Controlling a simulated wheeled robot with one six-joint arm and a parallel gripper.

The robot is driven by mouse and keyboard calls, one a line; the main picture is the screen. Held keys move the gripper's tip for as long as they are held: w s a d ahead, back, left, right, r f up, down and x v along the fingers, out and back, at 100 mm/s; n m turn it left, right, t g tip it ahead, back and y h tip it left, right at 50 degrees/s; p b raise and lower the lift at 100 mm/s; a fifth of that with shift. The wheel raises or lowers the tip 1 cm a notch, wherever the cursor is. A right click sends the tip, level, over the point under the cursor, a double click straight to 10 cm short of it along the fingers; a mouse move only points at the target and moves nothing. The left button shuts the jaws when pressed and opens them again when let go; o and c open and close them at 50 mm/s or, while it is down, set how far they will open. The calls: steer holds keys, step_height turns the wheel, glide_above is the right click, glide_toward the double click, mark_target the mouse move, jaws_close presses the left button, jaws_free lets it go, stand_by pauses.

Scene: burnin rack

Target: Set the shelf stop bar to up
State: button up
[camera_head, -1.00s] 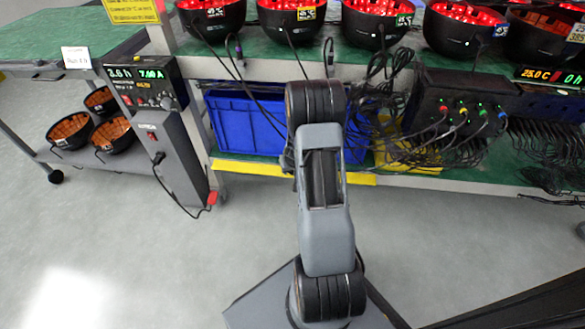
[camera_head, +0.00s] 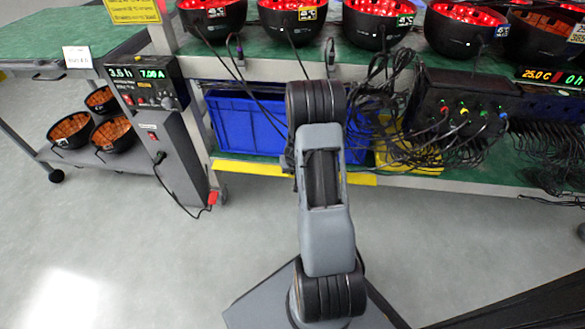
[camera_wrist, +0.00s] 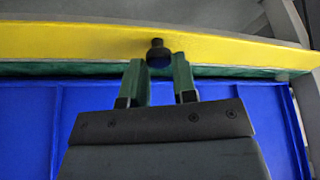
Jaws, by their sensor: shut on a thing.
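The shelf stop bar (camera_head: 245,167) is a long yellow strip along the front edge of the lower shelf. It spans the top of the wrist view (camera_wrist: 80,42), with a small black knob (camera_wrist: 157,45) near its middle. My gripper (camera_wrist: 159,64) has its two green fingers on either side of the knob and is shut on it. Part of the knob shows above the fingertips. In the head view my arm hides the gripper, the knob and the middle of the bar. I cannot tell the bar's setting.
A blue crate (camera_head: 228,125) sits on the lower shelf behind the bar. Black cables (camera_head: 385,95) hang at the right, by a dark connector box (camera_head: 440,100). A grey pedestal with a display (camera_head: 178,155) stands at the left. The floor in front is clear.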

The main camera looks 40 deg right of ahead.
steer(key=shift+d, duration=0.2)
stand_by(0.5)
steer(key=o, duration=0.7)
steer(key=shift+s, duration=0.1)
steer(key=shift+o, duration=1.2)
steer(key=shift+a, duration=0.15)
steer(key=p+v, duration=0.6)
steer(key=v, duration=0.7)
steer(key=shift+r, duration=0.4)
steer(key=shift+s, duration=0.1)
